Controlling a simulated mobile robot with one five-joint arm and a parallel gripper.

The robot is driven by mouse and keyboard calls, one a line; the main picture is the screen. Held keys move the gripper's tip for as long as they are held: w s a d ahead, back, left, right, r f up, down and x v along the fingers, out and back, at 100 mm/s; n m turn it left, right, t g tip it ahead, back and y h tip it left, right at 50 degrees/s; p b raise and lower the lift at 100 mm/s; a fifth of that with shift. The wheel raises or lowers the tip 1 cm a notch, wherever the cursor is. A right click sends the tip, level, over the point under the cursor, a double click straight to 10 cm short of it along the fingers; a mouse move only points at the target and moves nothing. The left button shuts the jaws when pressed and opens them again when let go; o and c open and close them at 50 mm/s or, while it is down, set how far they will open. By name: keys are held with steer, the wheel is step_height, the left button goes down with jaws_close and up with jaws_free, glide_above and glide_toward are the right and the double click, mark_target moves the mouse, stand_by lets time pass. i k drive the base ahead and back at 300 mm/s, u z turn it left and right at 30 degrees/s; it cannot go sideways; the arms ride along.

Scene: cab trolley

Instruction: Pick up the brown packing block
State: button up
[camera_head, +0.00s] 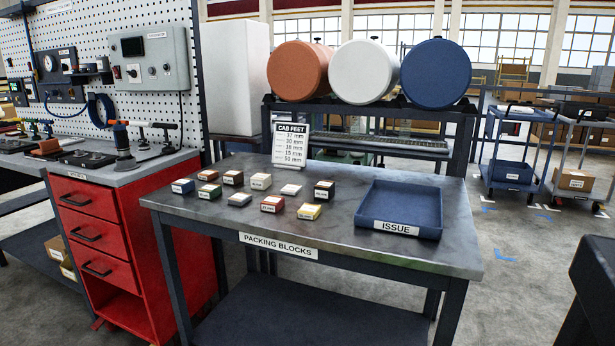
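Several small labelled packing blocks stand apart on the left and middle of a grey-topped table with a "PACKING BLOCKS" label (355,236). One brownish block (208,175) is in the back row at the left, and a darker brown one (233,177) is just right of it. A reddish-brown block (272,203) is in the front row, left of a yellow one (309,211). I cannot tell for sure which is the brown one; the labels are too small to read clearly. My gripper is not in view.
A blue open tray marked ISSUE (400,205) sits empty at the table's right. A "CAB FEET" sign (290,145) stands at the back. A red drawer cabinet (100,235) is close on the left. Open floor (520,270) lies to the right.

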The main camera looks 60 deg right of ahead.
mark_target(233, 178)
steer(key=z, duration=0.65)
steer(key=i, duration=1.55)
steer(key=u, duration=0.1)
steer(key=k, duration=0.85)
steer(key=u, duration=0.2)
steer(key=i, duration=0.85)
steer(key=z, duration=0.05)
